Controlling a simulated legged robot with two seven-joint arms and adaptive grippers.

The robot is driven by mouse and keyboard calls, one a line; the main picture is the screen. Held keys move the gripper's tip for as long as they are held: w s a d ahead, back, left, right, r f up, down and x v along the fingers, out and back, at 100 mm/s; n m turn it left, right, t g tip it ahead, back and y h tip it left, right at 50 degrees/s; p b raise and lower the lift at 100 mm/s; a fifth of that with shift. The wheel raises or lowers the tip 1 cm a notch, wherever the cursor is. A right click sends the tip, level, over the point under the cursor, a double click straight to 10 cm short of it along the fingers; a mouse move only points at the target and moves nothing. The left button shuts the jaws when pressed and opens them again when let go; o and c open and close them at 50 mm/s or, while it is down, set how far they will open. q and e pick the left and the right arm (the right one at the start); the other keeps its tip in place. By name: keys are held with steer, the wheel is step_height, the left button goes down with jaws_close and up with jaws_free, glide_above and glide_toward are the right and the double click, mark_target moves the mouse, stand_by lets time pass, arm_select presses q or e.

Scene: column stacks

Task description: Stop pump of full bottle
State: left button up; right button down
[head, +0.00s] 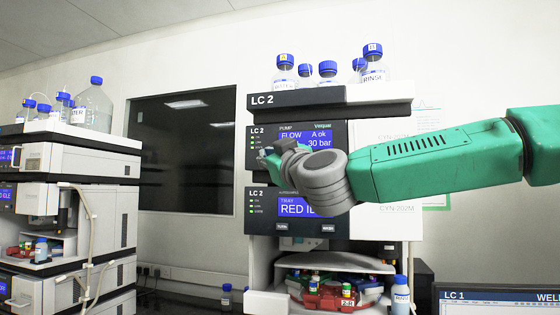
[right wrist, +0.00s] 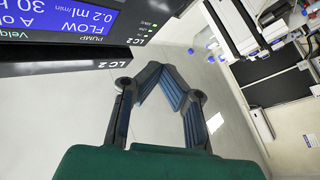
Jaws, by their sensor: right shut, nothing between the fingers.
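The LC 2 pump module (head: 318,140) has a lit blue display reading FLOW, A ok, 30 bar. In the right wrist view the pump display (right wrist: 60,18) also shows 0.2 ml/min. My right gripper (head: 270,153) is in front of the pump's left side and hides part of its front. In the right wrist view the gripper (right wrist: 163,75) is shut and empty, its fingertips together. A large clear bottle (head: 94,108) with a blue cap stands on the left stack; its fill level is unclear. Several blue-capped bottles, one labelled RINSE (head: 373,75), stand on the LC 2 top. My left gripper is out of view.
Below the pump, the tray module (head: 300,208) displays RED and partly hidden letters. A red vial tray (head: 325,298) lies in the open bay beneath. A left instrument stack (head: 75,160) stands apart beside a dark window (head: 180,150). An LC 1 monitor (head: 495,297) is at lower right.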

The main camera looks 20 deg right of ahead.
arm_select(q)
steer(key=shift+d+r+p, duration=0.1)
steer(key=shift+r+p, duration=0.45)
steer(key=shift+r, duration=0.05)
arm_select(e)
steer(key=w+d, duration=0.4)
steer(key=w, duration=0.1)
steer(key=shift+w, duration=0.2)
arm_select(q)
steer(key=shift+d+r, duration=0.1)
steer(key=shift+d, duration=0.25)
arm_select(e)
steer(key=shift+d+f, duration=0.1)
steer(key=shift+d, duration=0.4)
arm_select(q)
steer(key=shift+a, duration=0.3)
arm_select(e)
steer(key=shift+a, duration=0.45)
steer(key=shift+d, duration=0.1)
